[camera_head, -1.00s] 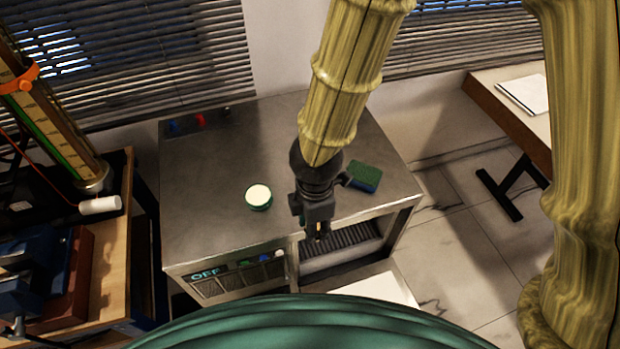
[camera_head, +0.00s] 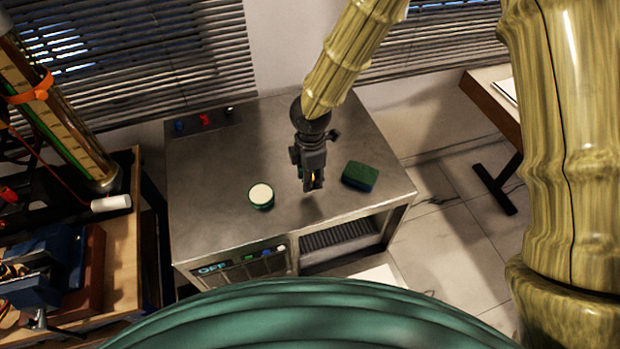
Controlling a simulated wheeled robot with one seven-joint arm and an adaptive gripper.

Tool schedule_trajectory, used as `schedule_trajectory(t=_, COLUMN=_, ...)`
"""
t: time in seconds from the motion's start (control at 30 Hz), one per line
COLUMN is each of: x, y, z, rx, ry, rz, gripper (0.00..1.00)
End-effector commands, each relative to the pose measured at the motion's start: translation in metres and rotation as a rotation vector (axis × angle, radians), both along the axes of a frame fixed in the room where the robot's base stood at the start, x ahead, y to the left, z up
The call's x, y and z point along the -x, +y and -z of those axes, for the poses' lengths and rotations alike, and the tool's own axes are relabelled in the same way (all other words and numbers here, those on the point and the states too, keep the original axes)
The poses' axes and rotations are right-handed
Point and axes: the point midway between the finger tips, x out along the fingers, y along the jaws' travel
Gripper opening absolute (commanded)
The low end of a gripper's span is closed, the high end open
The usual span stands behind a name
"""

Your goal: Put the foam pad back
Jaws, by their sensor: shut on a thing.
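My gripper (camera_head: 313,186) is over the grey metal bench (camera_head: 225,215), pointing down. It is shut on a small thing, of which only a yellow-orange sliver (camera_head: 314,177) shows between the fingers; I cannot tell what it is. A dark green block with a blue side (camera_head: 360,176), like a sponge or foam pad, lies on the bench just right of the gripper, apart from it. A round pot with a white top and green rim (camera_head: 261,196) stands left of the gripper. I cannot tell for sure which thing is the foam pad.
The bench has an "OFF" panel (camera_head: 240,266) and an open bay (camera_head: 340,237) in front, and coloured knobs (camera_head: 204,120) at the back left. A wooden cart (camera_head: 118,265) with a tall gauge tube (camera_head: 60,120) stands at left. The bench's left half is mostly clear.

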Motion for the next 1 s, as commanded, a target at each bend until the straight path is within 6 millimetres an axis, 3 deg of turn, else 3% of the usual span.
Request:
schedule_trajectory(t=0.17, x=-0.01, y=0.0, z=0.0, rx=-0.001, ry=0.0, rz=0.002, gripper=0.11)
schedule_trajectory(t=0.5, x=-0.008, y=0.0, z=0.034, rx=0.001, ry=0.001, rz=0.0, gripper=0.11)
schedule_trajectory(t=0.93, x=-0.009, y=0.0, z=0.04, rx=0.0, ry=-0.001, rz=-0.001, gripper=0.11)
schedule_trajectory(t=0.97, x=-0.009, y=0.0, z=0.039, rx=0.0, ry=-0.001, rz=0.0, gripper=0.35)
schedule_trajectory(t=1.0, x=-0.009, y=0.0, z=0.039, rx=0.0, ry=-0.001, rz=0.0, gripper=0.42)
